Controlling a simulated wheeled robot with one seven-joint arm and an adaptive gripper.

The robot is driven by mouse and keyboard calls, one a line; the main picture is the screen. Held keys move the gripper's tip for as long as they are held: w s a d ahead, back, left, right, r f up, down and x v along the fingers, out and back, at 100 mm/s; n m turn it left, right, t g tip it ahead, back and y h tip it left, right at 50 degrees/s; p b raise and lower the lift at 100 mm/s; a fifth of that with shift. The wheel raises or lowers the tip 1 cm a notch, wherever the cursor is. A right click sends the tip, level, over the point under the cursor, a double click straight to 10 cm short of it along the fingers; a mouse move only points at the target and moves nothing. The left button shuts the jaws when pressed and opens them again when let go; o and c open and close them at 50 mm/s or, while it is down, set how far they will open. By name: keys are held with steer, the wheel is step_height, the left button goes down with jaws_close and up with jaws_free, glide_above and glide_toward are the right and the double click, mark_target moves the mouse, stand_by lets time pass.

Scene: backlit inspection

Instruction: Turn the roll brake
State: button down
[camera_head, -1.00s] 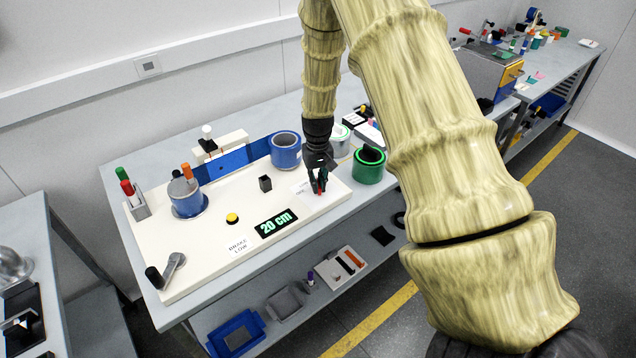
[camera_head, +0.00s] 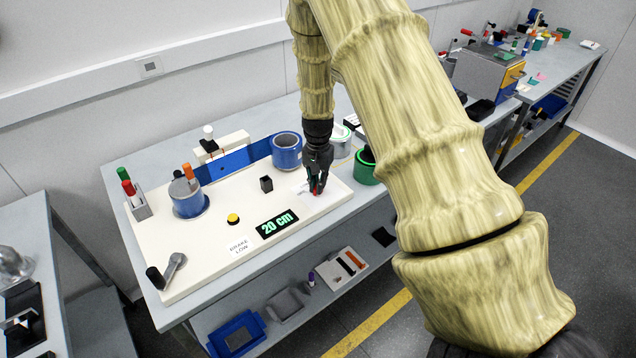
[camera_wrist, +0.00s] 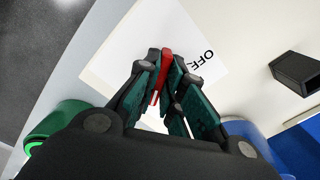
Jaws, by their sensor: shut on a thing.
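My gripper (camera_head: 316,184) is over the right front part of the cream panel (camera_head: 205,255). In the wrist view my gripper (camera_wrist: 166,62) has its fingertips closed together on a narrow red piece, which I take as the roll brake's handle (camera_wrist: 166,58). Its red also shows at the fingertips in the head view (camera_head: 316,189). The fingers hide most of it, so its angle is unclear. A white card (camera_wrist: 120,55) lies beneath it, with partly hidden lettering starting "OFF". A "BRAKE LOW" label (camera_head: 239,246) is near the panel's front edge.
A display (camera_head: 276,224) reads "20 cm", with a yellow button (camera_head: 233,218) beside it. A small black block (camera_head: 266,184) stands left of my gripper. A blue roll (camera_head: 286,150) is behind; a green roll (camera_head: 364,168) is to the right. A crank (camera_head: 170,269) sits front left.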

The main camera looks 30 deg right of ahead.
steer(key=shift+w+r, duration=0.15)
steer(key=c, duration=1.5)
jaws_free()
steer(key=shift+c, duration=0.2)
step_height(320, 180, up, 12)
